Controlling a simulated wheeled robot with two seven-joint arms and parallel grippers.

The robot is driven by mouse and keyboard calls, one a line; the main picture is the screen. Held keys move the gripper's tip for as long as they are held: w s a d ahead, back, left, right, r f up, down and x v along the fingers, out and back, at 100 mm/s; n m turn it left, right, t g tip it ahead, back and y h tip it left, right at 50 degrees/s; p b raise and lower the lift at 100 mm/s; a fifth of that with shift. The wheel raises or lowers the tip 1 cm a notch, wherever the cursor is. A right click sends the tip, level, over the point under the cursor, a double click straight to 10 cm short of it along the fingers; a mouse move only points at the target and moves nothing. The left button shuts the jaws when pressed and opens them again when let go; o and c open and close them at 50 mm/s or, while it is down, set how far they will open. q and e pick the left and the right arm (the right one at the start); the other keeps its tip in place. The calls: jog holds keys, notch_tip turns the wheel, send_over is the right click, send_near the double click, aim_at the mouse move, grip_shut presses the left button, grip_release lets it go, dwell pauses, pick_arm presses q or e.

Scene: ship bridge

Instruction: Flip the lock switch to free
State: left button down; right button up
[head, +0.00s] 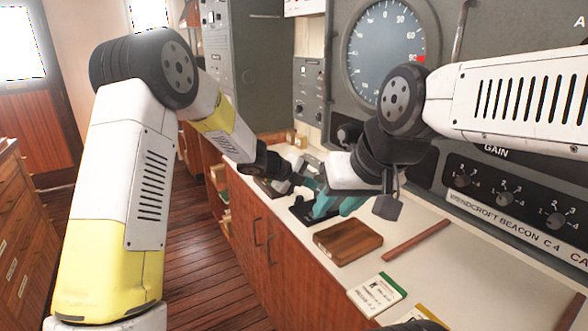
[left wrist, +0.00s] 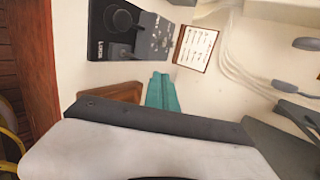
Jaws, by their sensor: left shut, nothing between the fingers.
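The lock switch unit is a dark box with a "LOCK" label (left wrist: 130,35) at the upper left of the left wrist view. A round knob (left wrist: 120,19) and a short dark lever stand on it; which way the lever is set is not clear.
A brown strip (head: 416,240) and a green-white card (head: 376,294) lie on the counter. A grey instrument panel (head: 485,180) rises behind. A framed chart (left wrist: 196,47) is beside the switch box.

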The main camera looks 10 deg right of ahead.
pick_arm(q)
notch_tip(320, 180, up, 6)
jog(key=s+a, duration=0.1)
jog(key=a, duration=0.1)
jog(key=shift+s+a, duration=0.15)
jog(key=shift+a, duration=0.05)
jog(key=shift+r, duration=0.1)
jog(key=a+r+n+t+y, duration=0.55)
jog(key=a+r+n, duration=0.7)
jog(key=a, duration=0.45)
jog(key=s+a+r+n+y, duration=0.2)
jog(key=s+a+n+y, duration=0.1)
jog(key=s+a+n, duration=0.5)
jog(key=s+a+f+n+g, duration=0.1)
jog(key=s+f+n, duration=0.1)
jog(key=s, duration=0.6)
jog(key=s+a+f+n+g, duration=0.1)
jog(key=s+n, duration=0.3)
jog(key=s, duration=0.4)
jog(key=s+a+f+n+g+h, duration=0.1)
jog(key=s+a+f+n+g, duration=0.1)
jog(key=s, duration=0.6)
jog(key=shift+f+n+g, duration=0.45)
jog(key=shift+f+n, duration=0.45)
jog(key=shift+n, duration=0.05)
jog(key=shift+a, duration=0.15)
